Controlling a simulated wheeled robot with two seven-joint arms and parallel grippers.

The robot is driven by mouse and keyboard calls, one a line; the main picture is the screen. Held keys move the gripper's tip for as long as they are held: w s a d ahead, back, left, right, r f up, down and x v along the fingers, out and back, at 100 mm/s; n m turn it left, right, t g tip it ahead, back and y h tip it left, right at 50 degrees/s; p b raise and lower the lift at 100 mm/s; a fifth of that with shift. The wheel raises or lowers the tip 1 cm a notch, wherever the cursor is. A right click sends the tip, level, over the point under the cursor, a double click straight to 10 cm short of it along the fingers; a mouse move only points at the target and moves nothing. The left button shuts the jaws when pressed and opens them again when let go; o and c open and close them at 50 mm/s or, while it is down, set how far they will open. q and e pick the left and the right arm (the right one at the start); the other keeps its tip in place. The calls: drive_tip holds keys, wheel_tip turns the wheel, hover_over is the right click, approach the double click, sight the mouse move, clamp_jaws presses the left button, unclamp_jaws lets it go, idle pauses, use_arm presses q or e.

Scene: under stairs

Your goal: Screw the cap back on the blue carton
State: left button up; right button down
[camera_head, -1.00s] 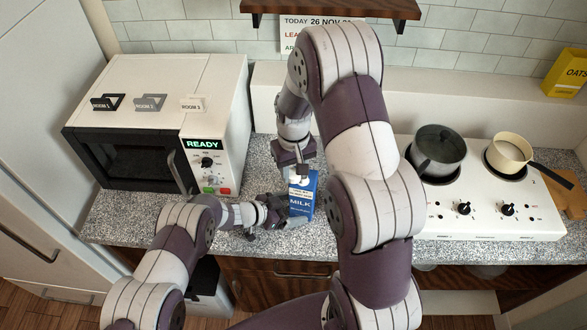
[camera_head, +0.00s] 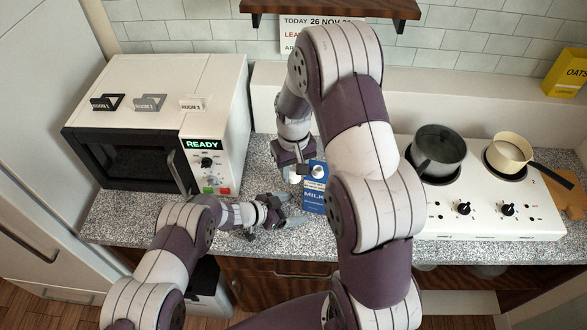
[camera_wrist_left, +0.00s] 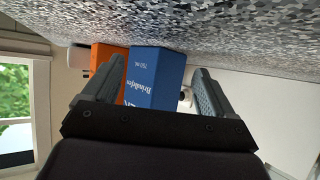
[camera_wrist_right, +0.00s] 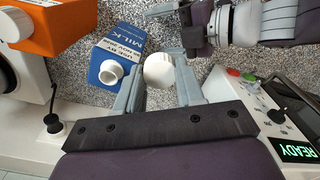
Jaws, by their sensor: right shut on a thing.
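The blue milk carton (camera_head: 312,199) stands upright on the counter, partly behind my right arm. Its white spout (camera_wrist_right: 111,72) is bare in the right wrist view. My right gripper (camera_head: 297,176) is shut on the white cap (camera_wrist_right: 159,70), which it holds above the counter beside the carton, apart from the spout. My left gripper (camera_head: 289,207) is low over the counter, left of the carton. Its fingers are open in the left wrist view, with the carton (camera_wrist_left: 156,78) beyond them; whether they touch it I cannot tell.
An orange carton (camera_wrist_right: 45,22) stands near the blue one; my right arm hides it in the head view. A microwave (camera_head: 160,115) is at the left. A white stove (camera_head: 490,210) with two pots is at the right. The counter's front edge is close.

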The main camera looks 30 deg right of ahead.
sight(320, 165)
use_arm(q)
drive_tip(key=shift+o, duration=1.4)
drive_tip(key=s+r+n, duration=0.1)
drive_tip(key=s+d+n+t, duration=0.1)
drive_tip(key=s+d+r+n+t, duration=0.1)
drive_tip(key=s, duration=0.1)
drive_tip(key=shift+d+r+h, duration=0.25)
drive_tip(key=shift+r+h, duration=0.05)
drive_tip(key=shift+h, duration=0.1)
use_arm(e)
drive_tip(key=shift+w, duration=0.1)
use_arm(q)
drive_tip(key=s+r+n+t, duration=0.1)
drive_tip(key=t, duration=0.1)
drive_tip(key=s+a+n+t+y, duration=0.1)
drive_tip(key=n, duration=0.1)
drive_tip(key=shift+s+r+t, duration=0.3)
drive_tip(key=shift+r+t, duration=0.1)
wheel_tip(320, 165, up, 8)
drive_tip(key=n+t, duration=0.3)
drive_tip(key=t, duration=0.4)
drive_tip(key=x, duration=1.1)
drive_tip(key=shift+d+r, duration=0.35)
drive_tip(key=shift+d, duration=0.05)
drive_tip(key=c, duration=1.8)
drive_tip(key=shift+c, duration=0.2)
drive_tip(key=shift+s+f, duration=0.1)
drive_tip(key=shift+a+f, duration=0.1)
drive_tip(key=shift+f, duration=0.1)
